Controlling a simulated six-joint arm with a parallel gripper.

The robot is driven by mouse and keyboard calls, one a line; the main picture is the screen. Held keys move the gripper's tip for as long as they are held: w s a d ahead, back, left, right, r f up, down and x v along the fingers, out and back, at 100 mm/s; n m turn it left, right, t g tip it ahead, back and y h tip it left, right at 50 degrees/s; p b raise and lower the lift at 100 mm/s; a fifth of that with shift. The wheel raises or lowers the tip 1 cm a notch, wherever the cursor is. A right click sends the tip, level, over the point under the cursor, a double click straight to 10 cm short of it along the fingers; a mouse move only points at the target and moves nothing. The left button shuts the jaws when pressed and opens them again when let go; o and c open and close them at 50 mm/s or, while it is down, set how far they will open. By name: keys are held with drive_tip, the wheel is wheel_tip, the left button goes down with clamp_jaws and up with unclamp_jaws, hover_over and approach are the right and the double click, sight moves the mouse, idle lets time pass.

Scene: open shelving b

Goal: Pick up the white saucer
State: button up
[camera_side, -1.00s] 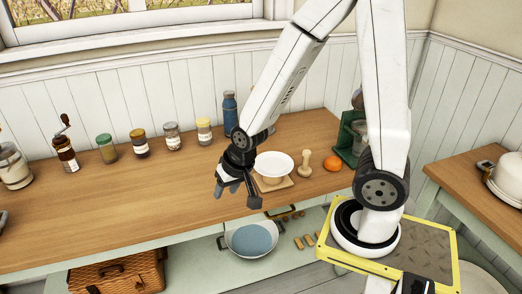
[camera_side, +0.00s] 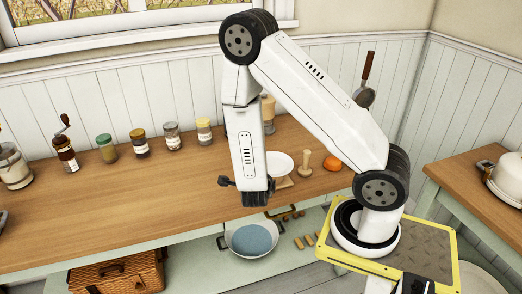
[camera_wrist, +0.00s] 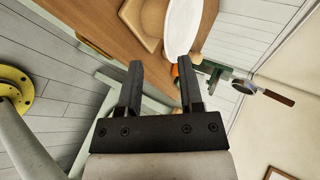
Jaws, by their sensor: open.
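The white saucer (camera_side: 280,163) is raised above a small wooden board (camera_side: 284,184) on the wooden counter. My forearm hides its left edge in the side view, and what supports it is hard to make out. In the wrist view the saucer (camera_wrist: 180,28) is at the top, cut by the frame edge, beyond the right fingertip. My gripper (camera_wrist: 163,65) is open and empty, with both fingers apart and not around the saucer. In the side view its end is small and dark by the counter's front edge, and its fingers are hard to make out.
A wooden pestle-like piece (camera_side: 305,163) and an orange (camera_side: 331,163) stand right of the saucer. Several jars (camera_side: 139,143) line the back wall. The counter's left middle is clear.

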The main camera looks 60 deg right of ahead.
sight(270, 175)
drive_tip(key=shift+s+d+m+h, duration=0.4)
drive_tip(key=shift+s+m+h, duration=0.1)
drive_tip(key=shift+m, duration=0.1)
drive_tip(key=shift+d, duration=0.1)
drive_tip(key=shift+x, duration=1.25)
drive_tip(key=shift+f, duration=0.1)
drive_tip(key=shift+x, duration=2.55)
drive_tip(key=shift+s, duration=0.15)
drive_tip(key=shift+c, duration=0.2)
clamp_jaws()
